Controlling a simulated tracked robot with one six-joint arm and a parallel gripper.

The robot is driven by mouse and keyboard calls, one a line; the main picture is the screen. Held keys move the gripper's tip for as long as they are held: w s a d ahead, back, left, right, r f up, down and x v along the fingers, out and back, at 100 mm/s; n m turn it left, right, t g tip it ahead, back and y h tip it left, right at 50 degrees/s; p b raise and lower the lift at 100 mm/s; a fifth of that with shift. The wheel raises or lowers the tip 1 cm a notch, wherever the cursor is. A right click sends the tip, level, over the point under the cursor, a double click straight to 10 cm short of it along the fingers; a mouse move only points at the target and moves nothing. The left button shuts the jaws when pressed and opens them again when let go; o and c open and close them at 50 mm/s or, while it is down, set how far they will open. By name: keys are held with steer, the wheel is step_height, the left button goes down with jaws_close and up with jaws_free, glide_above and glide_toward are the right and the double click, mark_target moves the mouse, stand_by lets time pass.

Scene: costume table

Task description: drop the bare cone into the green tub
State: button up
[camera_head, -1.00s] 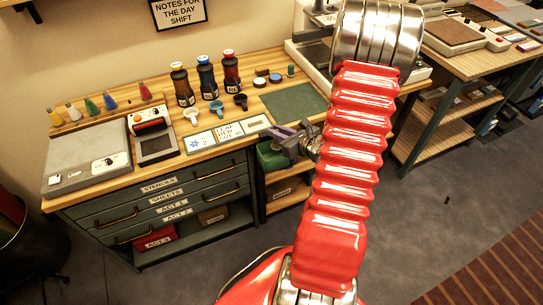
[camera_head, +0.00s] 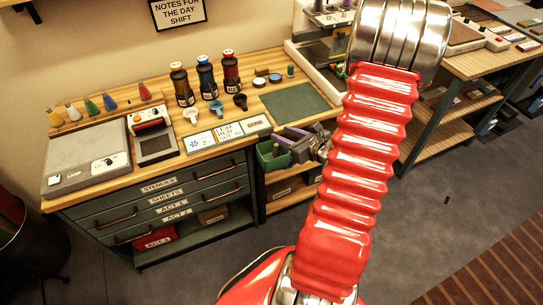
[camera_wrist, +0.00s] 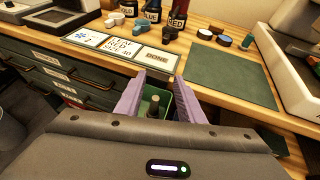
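The green tub (camera_head: 264,160) is at the right side of the drawer bench, below the worktop's edge. It also shows in the wrist view (camera_wrist: 163,95), between my fingers. A small dark, narrow thing with a brownish top (camera_wrist: 153,106) is inside the tub; it may be the bare cone, but I cannot tell for sure. My gripper (camera_head: 287,136) is at the tub's upper right in the head view. In the wrist view its two purple fingers (camera_wrist: 159,78) stand apart over the tub, with nothing seen clamped between them. The tub's floor is mostly hidden.
The worktop's front edge (camera_wrist: 226,104) runs close to my fingers. Labelled cards (camera_head: 228,131), a green mat (camera_head: 295,103), dark bottles (camera_head: 208,82) and several coloured cones (camera_head: 109,101) stand on it. A white-framed machine (camera_head: 322,65) is at the back right. Grey floor is clear in front.

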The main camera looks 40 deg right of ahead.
steer(key=v, duration=0.9)
steer(key=shift+s, duration=0.25)
steer(key=shift+r, duration=0.1)
stand_by(0.5)
